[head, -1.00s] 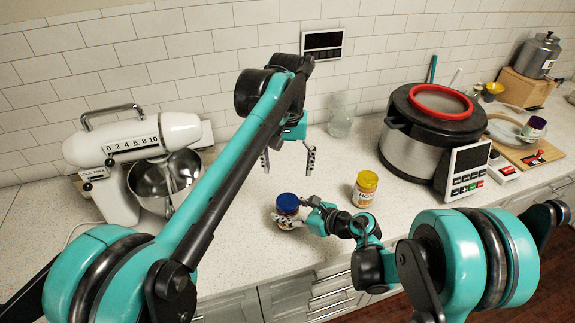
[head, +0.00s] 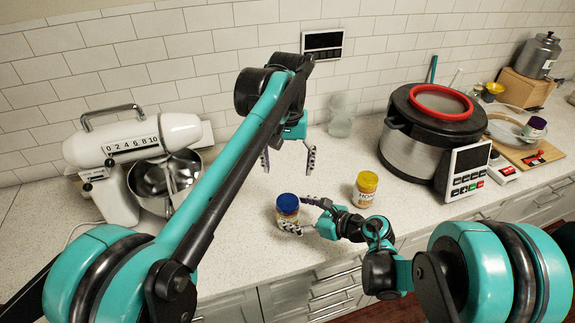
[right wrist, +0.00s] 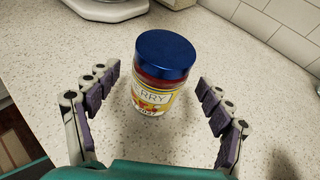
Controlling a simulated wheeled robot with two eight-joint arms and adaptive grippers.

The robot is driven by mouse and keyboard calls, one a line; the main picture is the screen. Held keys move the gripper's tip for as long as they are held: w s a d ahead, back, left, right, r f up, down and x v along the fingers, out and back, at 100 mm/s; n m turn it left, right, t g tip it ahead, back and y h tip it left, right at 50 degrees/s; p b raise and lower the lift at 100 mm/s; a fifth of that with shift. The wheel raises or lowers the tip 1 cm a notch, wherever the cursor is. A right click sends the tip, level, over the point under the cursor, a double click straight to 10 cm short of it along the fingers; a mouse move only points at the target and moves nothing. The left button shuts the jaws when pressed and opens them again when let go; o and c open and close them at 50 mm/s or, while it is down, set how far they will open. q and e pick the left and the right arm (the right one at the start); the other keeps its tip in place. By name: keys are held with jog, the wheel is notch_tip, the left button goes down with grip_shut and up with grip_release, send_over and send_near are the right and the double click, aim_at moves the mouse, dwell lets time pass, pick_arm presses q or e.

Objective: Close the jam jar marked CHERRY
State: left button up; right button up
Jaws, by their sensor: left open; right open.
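The CHERRY jar (head: 287,217) stands upright on the counter, with a blue lid (head: 288,203) on top. In the right wrist view its label (right wrist: 152,98) reads "RRY", and a red band shows under the lid (right wrist: 165,52). I cannot tell how tight the lid is. My right gripper (head: 298,214) is open, low at the jar's right side. In the right wrist view its spread fingers (right wrist: 158,76) flank the jar, with gaps on both sides. My left gripper (head: 288,162) is open and empty, above and behind the jar.
A honey jar (head: 364,195) with a yellow lid stands right of the right gripper. A stand mixer (head: 130,143) is at left, a clear glass (head: 341,116) at the back, and a large cooker (head: 412,150) at right. The counter's front edge is close.

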jog(key=v, duration=0.9)
